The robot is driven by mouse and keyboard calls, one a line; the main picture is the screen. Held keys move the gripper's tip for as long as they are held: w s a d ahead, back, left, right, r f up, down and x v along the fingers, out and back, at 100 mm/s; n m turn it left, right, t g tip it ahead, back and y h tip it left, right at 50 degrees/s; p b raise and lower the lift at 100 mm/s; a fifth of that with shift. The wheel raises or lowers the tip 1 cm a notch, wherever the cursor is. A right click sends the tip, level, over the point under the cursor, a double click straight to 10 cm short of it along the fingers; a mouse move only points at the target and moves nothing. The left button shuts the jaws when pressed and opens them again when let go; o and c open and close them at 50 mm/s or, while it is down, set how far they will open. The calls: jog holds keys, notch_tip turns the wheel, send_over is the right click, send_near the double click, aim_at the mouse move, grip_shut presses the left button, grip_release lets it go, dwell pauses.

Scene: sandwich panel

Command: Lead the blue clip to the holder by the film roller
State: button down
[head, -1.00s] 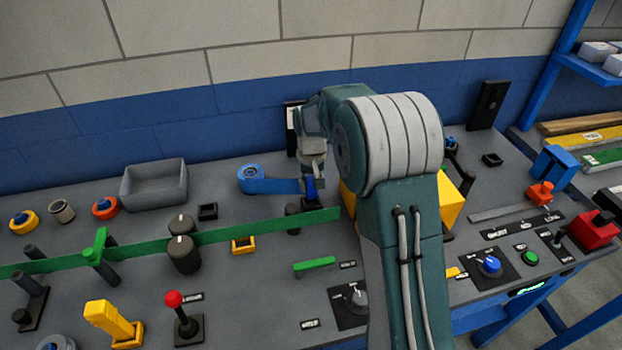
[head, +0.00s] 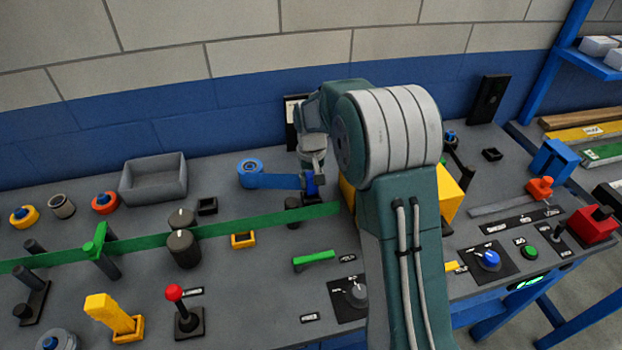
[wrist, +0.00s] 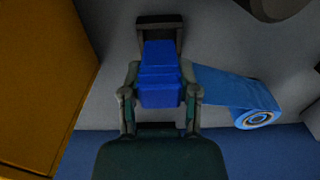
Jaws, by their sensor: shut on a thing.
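The blue clip (wrist: 160,75) is between the fingers of my gripper (wrist: 161,97), which is shut on it. In the head view the clip (head: 311,186) shows just below my gripper (head: 313,172), partly hidden by it. A blue film strip runs from the clip to the blue film roll (head: 250,168) on its left. In the wrist view a dark frame (wrist: 143,22), apparently the holder, lies beyond the clip's far end; the clip overlaps it in view, and I cannot tell whether they touch. A dark roller (head: 292,211) stands beside the clip.
A green band (head: 225,231) crosses the bench past two dark rollers (head: 183,247). A yellow block (head: 450,196) stands close to my arm, and also beside my gripper in the wrist view (wrist: 40,70). A grey bin (head: 153,181) stands at the back left.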

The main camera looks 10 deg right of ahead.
aim_at(311, 174)
jog(key=shift+f, duration=0.9)
jog(key=shift+f, duration=0.7)
jog(key=shift+c, duration=1.3)
grip_release()
jog(key=shift+r, duration=0.1)
jog(key=shift+r, duration=3.4)
